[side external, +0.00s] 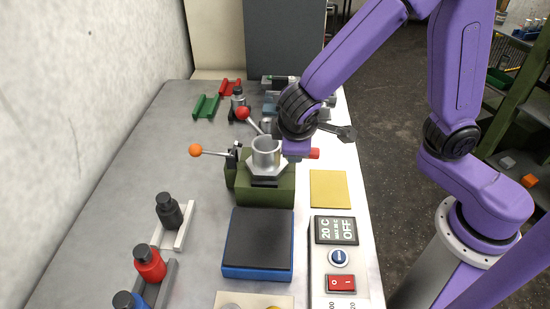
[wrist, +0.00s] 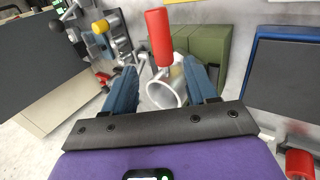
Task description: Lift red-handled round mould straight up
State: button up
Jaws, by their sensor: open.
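In the wrist view the round mould shows as an open silver ring (wrist: 166,94) with a red handle (wrist: 160,38) standing beyond it. My gripper (wrist: 160,66) is open, with one blue finger on each side of the ring. I cannot tell whether the fingers touch it. In the side view a silver cup (side external: 266,152) stands upright on a green block (side external: 262,186), and my gripper (side external: 297,147) is just right of it. Its fingertips are hidden there. A short red end (side external: 314,153) shows beside my gripper; I cannot tell whether it is the mould's handle.
An orange-knobbed lever (side external: 195,150) and a red-knobbed lever (side external: 242,113) stick out near the cup. A blue box with a black top (side external: 258,240), a yellow pad (side external: 328,188) and a control panel (side external: 335,255) lie in front. Bottles stand at the left. The table's middle left is clear.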

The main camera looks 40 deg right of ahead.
aim_at(266, 162)
jog(key=shift+x, duration=3.45)
jog(key=shift+s+a+f, duration=0.1)
jog(key=shift+s+a, duration=0.05)
jog(key=shift+a, duration=0.05)
grip_shut()
